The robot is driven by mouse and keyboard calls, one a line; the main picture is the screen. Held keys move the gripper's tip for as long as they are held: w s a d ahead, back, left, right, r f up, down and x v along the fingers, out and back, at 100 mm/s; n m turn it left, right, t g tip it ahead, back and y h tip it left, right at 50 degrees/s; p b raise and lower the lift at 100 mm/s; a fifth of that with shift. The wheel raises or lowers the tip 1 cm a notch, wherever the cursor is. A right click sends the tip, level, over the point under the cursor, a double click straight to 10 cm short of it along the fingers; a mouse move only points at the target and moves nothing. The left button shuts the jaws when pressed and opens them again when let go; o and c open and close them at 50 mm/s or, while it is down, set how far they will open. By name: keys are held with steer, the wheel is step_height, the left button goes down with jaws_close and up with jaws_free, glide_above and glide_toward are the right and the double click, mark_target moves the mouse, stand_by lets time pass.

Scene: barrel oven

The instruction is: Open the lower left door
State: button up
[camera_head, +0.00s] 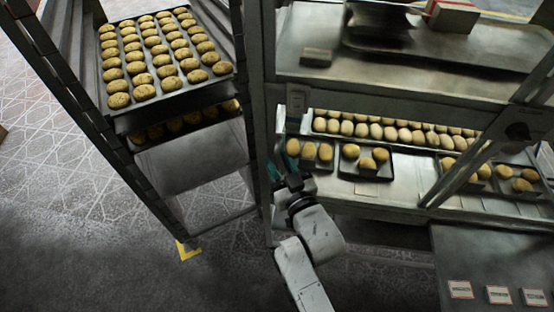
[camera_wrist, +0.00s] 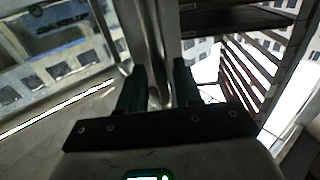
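My gripper (camera_head: 277,172) is beside a vertical metal post (camera_head: 262,110) at the left edge of the metal unit in the head view. In the wrist view my gripper's two dark fingers (camera_wrist: 160,75) stand apart, with a vertical shiny metal bar (camera_wrist: 158,40) in line with the gap between them. I cannot tell whether the fingers touch the bar. A glass-like framed panel (camera_wrist: 50,60) is left of the bar. I cannot tell for sure whether it is the lower left door, and its state is unclear.
A tall rack left of my arm holds a tray of buns (camera_head: 165,60). Shelves on the right hold small trays of buns (camera_head: 365,161) close to my gripper. A dark metal surface with white labels (camera_head: 460,289) is at the lower right. Patterned floor (camera_head: 45,130) is open at the left.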

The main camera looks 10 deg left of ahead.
steer(key=shift+w+a, duration=0.35)
steer(key=shift+w, duration=0.05)
jaws_close()
stand_by(0.4)
